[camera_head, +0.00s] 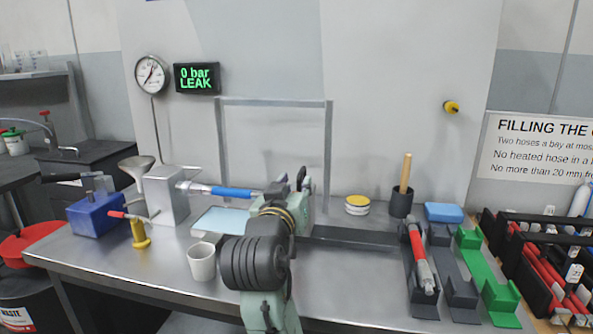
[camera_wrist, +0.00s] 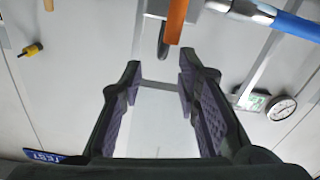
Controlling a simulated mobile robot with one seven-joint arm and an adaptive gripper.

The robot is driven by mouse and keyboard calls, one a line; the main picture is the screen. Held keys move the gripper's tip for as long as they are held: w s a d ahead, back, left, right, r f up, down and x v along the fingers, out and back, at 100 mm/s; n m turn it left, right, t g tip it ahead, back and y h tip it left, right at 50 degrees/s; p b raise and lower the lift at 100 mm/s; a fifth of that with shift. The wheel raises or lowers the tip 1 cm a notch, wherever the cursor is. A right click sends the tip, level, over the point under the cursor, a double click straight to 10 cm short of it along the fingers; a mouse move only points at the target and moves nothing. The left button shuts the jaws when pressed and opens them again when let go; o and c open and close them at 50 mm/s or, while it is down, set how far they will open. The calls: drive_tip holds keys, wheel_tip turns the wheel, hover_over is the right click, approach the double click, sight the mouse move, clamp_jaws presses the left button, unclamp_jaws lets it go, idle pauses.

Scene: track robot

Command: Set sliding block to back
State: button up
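A dark flat rail (camera_head: 365,239) runs along the bench to the right of my arm. I cannot clearly make out a sliding block; my arm covers the rail's left part. A blue hose with metal ends (camera_head: 232,192) reaches from a grey metal block (camera_head: 166,196) towards my gripper (camera_head: 288,184); the hose also shows in the wrist view (camera_wrist: 297,25). In the wrist view, my gripper (camera_wrist: 158,78) is open, with nothing between its fingers. An orange bar (camera_wrist: 176,20) and a dark rounded lever (camera_wrist: 163,42) lie just beyond the fingertips, apart from them.
A white cup (camera_head: 202,262) and a yellow fitting (camera_head: 139,234) stand left of my arm. A metal frame (camera_head: 328,150) rises behind. The display (camera_head: 197,78) reads "0 bar LEAK".

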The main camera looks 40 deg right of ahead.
sight(299, 176)
drive_tip(key=p+x, duration=0.1)
drive_tip(key=x, duration=0.7)
drive_tip(key=shift+a, duration=0.1)
clamp_jaws()
idle(0.6)
